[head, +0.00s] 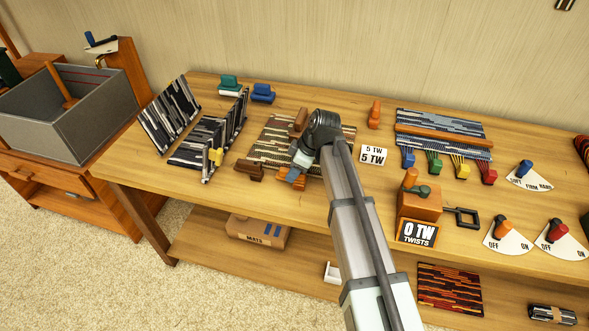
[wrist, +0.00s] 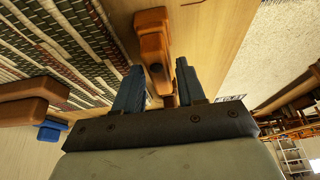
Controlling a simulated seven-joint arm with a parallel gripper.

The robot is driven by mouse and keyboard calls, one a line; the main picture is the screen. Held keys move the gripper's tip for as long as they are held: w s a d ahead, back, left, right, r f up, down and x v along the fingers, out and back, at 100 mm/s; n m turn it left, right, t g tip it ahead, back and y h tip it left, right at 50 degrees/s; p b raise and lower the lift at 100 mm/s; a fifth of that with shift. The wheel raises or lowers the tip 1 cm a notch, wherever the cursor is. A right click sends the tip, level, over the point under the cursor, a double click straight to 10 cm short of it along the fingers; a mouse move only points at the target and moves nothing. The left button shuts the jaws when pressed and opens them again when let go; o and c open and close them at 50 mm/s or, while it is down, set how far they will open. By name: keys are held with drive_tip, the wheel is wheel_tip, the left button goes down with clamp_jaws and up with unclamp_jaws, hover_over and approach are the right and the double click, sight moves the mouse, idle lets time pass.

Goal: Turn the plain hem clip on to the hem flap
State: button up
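My gripper (head: 291,177) is low over the table at the front edge of the striped green-and-cream mat. In the wrist view its two blue fingers (wrist: 160,88) are apart, with an orange-brown clip-like piece (wrist: 153,35) ahead and partly between them. In the head view this orange piece (head: 293,182) is partly hidden by the gripper. I cannot tell which piece is the plain hem clip; a dark brown one (head: 249,171) lies just left. A dark striped cloth (head: 199,154) with an upright flap-like edge (head: 238,118) stands further left, a yellow clip (head: 216,156) at its front.
Teal (head: 230,84) and blue (head: 263,93) pieces sit at the back. A brown bar (head: 300,118) lies on the green-and-cream mat (head: 270,143). A "5 TW" card (head: 373,155) and the "0 TW" box (head: 418,208) stand right. Bare table (head: 135,165) lies front left.

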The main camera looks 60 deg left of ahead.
clamp_jaws()
idle(0.3)
drive_tip(key=shift+m, duration=0.4)
drive_tip(key=m, duration=0.1)
drive_tip(key=m+t, duration=0.1)
drive_tip(key=m, duration=0.1)
drive_tip(key=shift+w+m+t+y, duration=0.25)
drive_tip(key=shift+m+t+y, duration=0.05)
drive_tip(key=shift+m+y, duration=0.1)
drive_tip(key=m, duration=0.1)
drive_tip(key=m+t, duration=0.1)
drive_tip(key=m, duration=0.2)
drive_tip(key=shift+w+a+f+t, duration=0.1)
drive_tip(key=shift+w+t, duration=0.2)
drive_tip(key=m, duration=0.1)
drive_tip(key=m+t, duration=0.1)
drive_tip(key=m, duration=0.3)
drive_tip(key=shift+w+t, duration=0.3)
drive_tip(key=shift+t, duration=0.1)
drive_tip(key=m, duration=0.2)
drive_tip(key=m+t, duration=0.1)
drive_tip(key=m, duration=0.1)
drive_tip(key=shift+w+d+h, duration=0.25)
drive_tip(key=shift+h, duration=0.15)
drive_tip(key=shift+m, duration=0.3)
